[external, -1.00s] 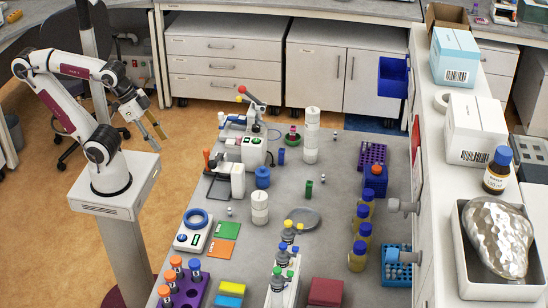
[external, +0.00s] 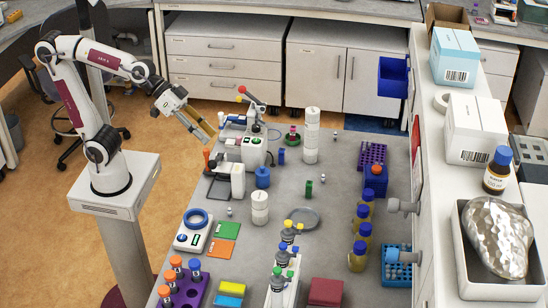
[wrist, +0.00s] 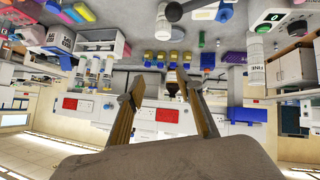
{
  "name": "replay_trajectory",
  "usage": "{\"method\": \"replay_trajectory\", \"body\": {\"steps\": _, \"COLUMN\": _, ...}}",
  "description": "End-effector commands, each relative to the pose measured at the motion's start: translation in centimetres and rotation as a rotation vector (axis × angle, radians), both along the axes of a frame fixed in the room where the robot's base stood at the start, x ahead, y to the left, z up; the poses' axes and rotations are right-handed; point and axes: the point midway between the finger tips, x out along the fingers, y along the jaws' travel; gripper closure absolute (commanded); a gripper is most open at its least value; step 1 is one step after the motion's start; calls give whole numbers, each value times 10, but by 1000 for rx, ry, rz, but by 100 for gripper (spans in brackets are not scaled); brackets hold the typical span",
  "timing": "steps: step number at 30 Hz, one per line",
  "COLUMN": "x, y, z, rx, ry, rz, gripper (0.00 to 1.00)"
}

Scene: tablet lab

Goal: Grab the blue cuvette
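A small upright blue block, which looks like the blue cuvette (external: 281,156), stands on the grey bench right of the white instrument in the external view. A small blue piece (wrist: 224,15) near the top of the wrist view may be the same thing; I cannot be sure. A similar green cuvette (external: 309,188) stands nearer the camera. My gripper (external: 211,137) is in the air at the bench's left edge, left of the blue cuvette and well apart from it. In the wrist view its two fingers (wrist: 160,82) are spread with nothing between them.
A white instrument with a red-topped arm (external: 254,149) stands between my gripper and the blue cuvette. A blue-lidded jar (external: 263,177), a white jar (external: 260,207) and a tall white cylinder (external: 311,135) stand nearby. Bare bench lies around the green cuvette.

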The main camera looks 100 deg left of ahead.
Motion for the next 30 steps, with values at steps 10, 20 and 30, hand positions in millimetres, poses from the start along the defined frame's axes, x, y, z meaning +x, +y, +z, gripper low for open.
{"method": "replay_trajectory", "body": {"steps": 10, "x": 100, "y": 4, "z": 35, "rx": -98, "ry": -173, "rz": 129, "gripper": 64}}
{"method": "replay_trajectory", "body": {"steps": 20, "x": 180, "y": 33, "z": 45, "rx": -140, "ry": -298, "rz": 317, "gripper": 64}}
{"method": "replay_trajectory", "body": {"steps": 30, "x": 240, "y": 78, "z": 27, "rx": -127, "ry": -374, "rz": 560, "gripper": 64}}
